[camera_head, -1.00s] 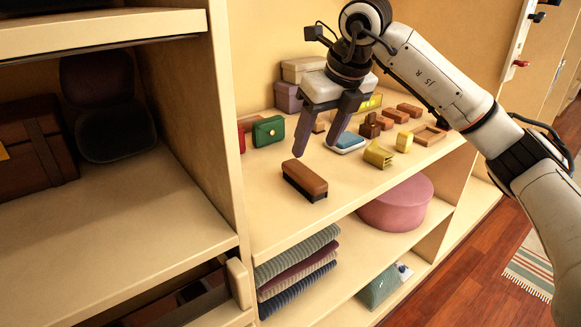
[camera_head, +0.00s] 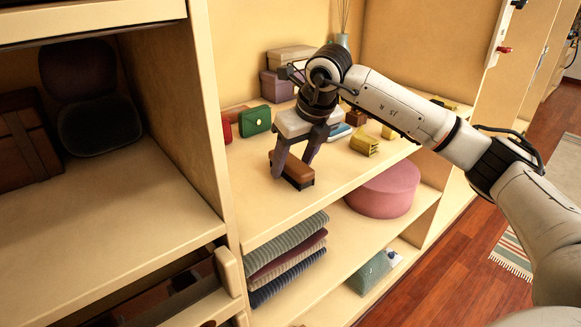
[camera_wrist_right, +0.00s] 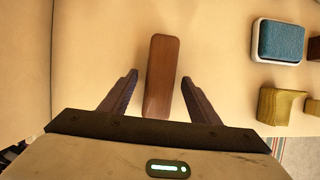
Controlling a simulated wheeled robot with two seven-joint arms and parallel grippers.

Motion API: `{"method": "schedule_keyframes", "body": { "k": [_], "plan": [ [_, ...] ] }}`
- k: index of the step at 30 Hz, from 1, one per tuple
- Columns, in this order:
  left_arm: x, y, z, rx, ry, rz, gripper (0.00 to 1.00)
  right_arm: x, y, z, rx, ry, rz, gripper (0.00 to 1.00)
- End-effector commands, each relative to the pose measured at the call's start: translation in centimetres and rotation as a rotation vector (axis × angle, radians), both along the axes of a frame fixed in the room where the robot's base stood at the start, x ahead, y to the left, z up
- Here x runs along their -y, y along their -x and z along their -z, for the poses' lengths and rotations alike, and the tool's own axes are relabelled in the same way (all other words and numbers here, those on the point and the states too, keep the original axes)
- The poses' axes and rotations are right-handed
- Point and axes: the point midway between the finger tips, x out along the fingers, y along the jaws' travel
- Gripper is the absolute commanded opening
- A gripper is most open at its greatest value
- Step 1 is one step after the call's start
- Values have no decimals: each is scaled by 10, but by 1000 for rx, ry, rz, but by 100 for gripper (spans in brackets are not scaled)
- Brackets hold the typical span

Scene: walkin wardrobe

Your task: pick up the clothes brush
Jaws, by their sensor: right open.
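The clothes brush (camera_head: 293,167) has a brown wooden back over a dark lower part and lies on the cream shelf near its front edge. My right gripper (camera_head: 290,172) is open, with its fingers low around the brush in the head view. In the right wrist view the brush (camera_wrist_right: 162,76) lies lengthwise between the two open fingers of the right gripper (camera_wrist_right: 160,90), with a gap on both sides. Whether the fingertips reach down to the brush's sides is hard to tell. My left gripper is not in view.
A green case (camera_head: 255,119) stands left behind the brush. A gold block (camera_head: 364,144) and a blue-topped item (camera_wrist_right: 279,41) lie to the right. Folded textiles (camera_head: 287,262) and a pink round box (camera_head: 383,190) are on the shelf below. An upright panel (camera_head: 205,110) bounds the left.

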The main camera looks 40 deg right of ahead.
Motion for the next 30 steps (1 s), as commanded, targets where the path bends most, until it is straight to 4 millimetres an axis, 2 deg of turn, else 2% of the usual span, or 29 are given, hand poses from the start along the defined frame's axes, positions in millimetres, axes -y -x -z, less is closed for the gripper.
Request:
{"method": "schedule_keyframes", "body": {
  "k": [1,9,16,19,30],
  "plan": [
    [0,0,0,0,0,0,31,0,0,0,0,0,0,55],
    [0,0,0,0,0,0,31,0,0,-1,0,-1,0,10],
    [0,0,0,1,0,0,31,0,0,-3,2,-1,0,10],
    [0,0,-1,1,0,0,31,-1,-1,-12,5,-2,-1,10],
    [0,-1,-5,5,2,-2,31,-1,-1,-82,4,-2,-2,10]
  ]
}}
